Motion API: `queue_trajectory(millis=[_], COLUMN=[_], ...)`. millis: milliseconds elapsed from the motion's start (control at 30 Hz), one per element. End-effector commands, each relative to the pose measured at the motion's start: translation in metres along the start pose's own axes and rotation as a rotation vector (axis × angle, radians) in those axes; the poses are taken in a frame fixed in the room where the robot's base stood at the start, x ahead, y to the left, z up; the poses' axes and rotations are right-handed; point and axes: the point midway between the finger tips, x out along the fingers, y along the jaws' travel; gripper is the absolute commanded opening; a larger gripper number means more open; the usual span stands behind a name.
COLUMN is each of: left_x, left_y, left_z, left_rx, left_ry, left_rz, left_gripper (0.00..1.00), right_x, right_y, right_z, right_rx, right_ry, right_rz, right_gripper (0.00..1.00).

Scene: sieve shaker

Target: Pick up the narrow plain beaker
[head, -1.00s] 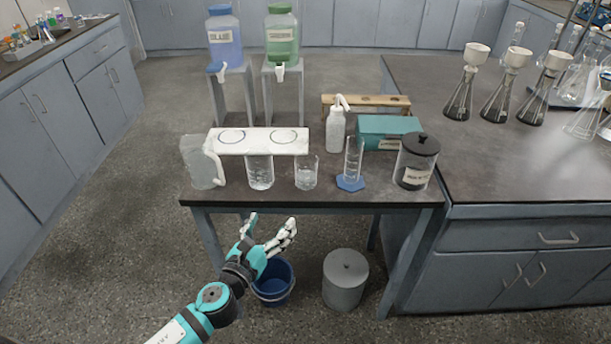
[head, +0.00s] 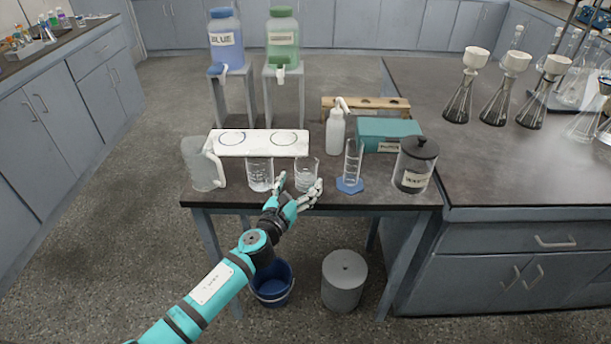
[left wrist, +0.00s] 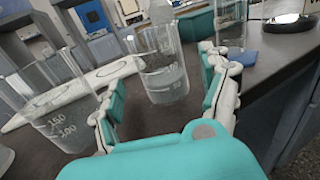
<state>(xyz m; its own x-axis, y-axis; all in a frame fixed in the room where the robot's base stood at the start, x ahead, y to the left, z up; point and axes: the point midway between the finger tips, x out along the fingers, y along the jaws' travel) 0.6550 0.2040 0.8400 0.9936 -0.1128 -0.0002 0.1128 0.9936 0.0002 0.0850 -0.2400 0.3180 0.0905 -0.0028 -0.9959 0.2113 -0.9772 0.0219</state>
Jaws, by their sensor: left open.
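Two clear glass beakers stand upright near the table's front edge. The right one (head: 307,171) looks slightly narrower; in the left wrist view this beaker (left wrist: 165,75) is ahead, between my fingers, with faint marks. The wider beaker (head: 260,172) stands to its left; in the left wrist view it (left wrist: 62,115) shows printed graduations and lies outside my left-hand finger. My left gripper (head: 298,184) is open at the table edge, its fingers to either side of the narrower beaker's front. Contact cannot be told. My right gripper is not in view.
A graduated cylinder (head: 353,160) on a blue base stands close on the right, a lidded jar (head: 415,165) beyond it. A plastic pitcher (head: 204,165) is at the left. A white board (head: 258,143) with two circles and a wash bottle (head: 335,133) are behind.

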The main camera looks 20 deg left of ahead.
Motion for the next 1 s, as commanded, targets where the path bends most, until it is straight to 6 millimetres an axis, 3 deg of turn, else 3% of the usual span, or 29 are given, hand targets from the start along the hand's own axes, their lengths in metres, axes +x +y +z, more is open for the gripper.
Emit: queue_trajectory(millis=[233,533,1000], left_x=[0.036,0.040,0.040], left_y=[-0.001,-0.001,-0.001], left_z=[0.001,0.001,0.001], left_rx=[-0.001,0.000,0.000], left_ry=[-0.002,-0.001,-0.001], left_rz=[0.001,0.000,0.000], left_gripper=[0.79,0.79,0.18], right_x=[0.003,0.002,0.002], right_y=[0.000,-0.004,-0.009], right_z=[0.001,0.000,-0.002], right_rx=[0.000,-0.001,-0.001], right_ry=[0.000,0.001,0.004], right_rz=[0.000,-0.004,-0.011], right_gripper=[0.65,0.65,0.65])
